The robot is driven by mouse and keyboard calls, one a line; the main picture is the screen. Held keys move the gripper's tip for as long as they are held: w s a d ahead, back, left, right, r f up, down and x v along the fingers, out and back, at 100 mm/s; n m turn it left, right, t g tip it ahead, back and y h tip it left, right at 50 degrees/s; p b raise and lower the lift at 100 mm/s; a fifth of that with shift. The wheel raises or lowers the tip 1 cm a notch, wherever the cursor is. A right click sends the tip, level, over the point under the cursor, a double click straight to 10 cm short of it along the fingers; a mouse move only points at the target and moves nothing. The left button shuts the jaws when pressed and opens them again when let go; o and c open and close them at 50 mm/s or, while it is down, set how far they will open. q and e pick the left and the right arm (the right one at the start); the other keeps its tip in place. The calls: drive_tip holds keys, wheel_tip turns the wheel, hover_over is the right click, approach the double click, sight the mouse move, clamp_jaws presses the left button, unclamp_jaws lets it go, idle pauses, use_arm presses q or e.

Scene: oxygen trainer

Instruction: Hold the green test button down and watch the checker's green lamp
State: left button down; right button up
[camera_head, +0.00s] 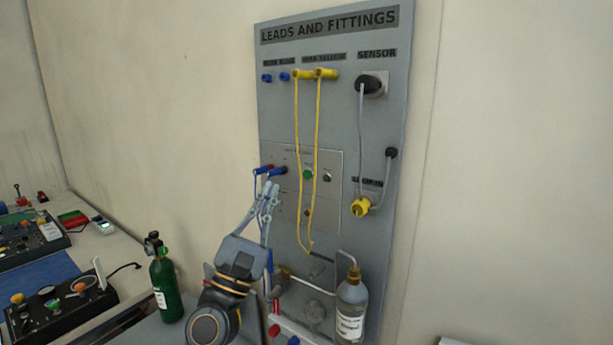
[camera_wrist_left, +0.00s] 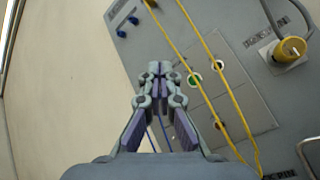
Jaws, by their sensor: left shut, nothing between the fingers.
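The checker panel (camera_head: 335,215) is a grey plate on the upright board. The labels are too small to tell button from lamp; neither looks clearly lit. My left gripper (camera_head: 271,188) is shut and empty, in front of the panel's left edge and apart from the green part. It also shows in the wrist view (camera_wrist_left: 160,69). My right gripper is out of view.
Two yellow leads (camera_head: 318,130) hang across the panel. Blue plugs (camera_head: 268,170) sit at its left edge, near my fingertips. A sensor cable (camera_head: 361,140) runs at the right. A clear bottle (camera_head: 352,305) stands below, and a green cylinder (camera_head: 166,285) at the left.

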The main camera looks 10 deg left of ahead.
sight(307, 175)
use_arm(q)
drive_tip(key=w+d+b, duration=0.1)
drive_tip(key=w, duration=0.1)
drive_tip(key=w+d+b, duration=0.1)
drive_tip(key=w, duration=0.2)
drive_tip(key=w+d+b, duration=0.1)
drive_tip(key=w, duration=0.2)
drive_tip(key=shift+w, duration=0.15)
idle(0.4)
idle(1.0)
drive_tip(key=shift+d, duration=0.1)
drive_tip(key=shift+w+b, duration=0.2)
drive_tip(key=shift+b, duration=0.15)
drive_tip(key=shift+w+d, duration=0.1)
drive_tip(key=shift+w, duration=0.1)
